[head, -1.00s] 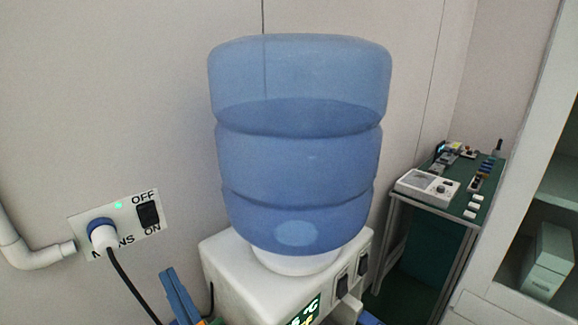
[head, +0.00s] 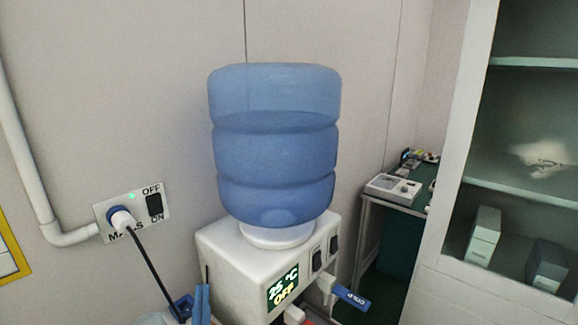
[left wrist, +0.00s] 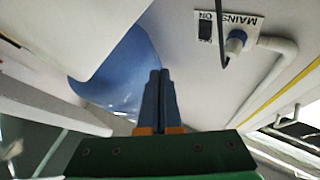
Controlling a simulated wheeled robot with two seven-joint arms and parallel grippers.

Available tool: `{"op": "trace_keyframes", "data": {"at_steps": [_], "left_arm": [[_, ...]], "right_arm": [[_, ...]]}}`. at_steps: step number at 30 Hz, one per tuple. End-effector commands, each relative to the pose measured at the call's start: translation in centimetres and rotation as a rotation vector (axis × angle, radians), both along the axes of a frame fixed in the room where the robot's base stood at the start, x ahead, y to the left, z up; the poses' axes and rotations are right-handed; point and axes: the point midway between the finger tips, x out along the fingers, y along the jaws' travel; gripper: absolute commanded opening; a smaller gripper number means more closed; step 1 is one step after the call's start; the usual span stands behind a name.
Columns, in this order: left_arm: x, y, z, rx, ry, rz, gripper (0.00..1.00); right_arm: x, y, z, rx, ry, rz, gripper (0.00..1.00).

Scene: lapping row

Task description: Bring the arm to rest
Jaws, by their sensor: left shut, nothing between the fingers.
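My left gripper (head: 201,292) shows at the bottom edge of the head view, in front of the left side of the white water dispenser (head: 225,262). Its blue fingers (left wrist: 160,75) are together and empty in the left wrist view. The rest of the left arm is mostly out of the head view. My right gripper is in neither view.
A plug with a black cable sits in the wall mains socket (head: 122,218), where a green light shows. A blue tap lever marked COLD (head: 350,297) juts from the dispenser. A bench with instruments (head: 393,188) and a glass-fronted cabinet (head: 455,235) stand at the right.

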Motion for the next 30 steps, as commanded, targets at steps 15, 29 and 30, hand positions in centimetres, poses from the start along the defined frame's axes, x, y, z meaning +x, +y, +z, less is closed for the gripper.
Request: {"op": "trace_keyframes", "data": {"at_steps": [15, 29, 30], "left_arm": [[-9.0, -4.3, -19.4, -0.052, 1.177, -0.429, 0.0], [-20.8, 1.8, -28.5, -0.224, 1.786, -0.103, 0.0], [-20.7, 1.8, -29.8, -0.222, 1.794, -0.104, 0.0]], "right_arm": [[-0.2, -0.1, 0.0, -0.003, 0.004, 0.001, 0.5], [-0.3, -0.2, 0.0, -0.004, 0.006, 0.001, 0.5], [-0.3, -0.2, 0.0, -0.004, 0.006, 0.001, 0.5]]}}
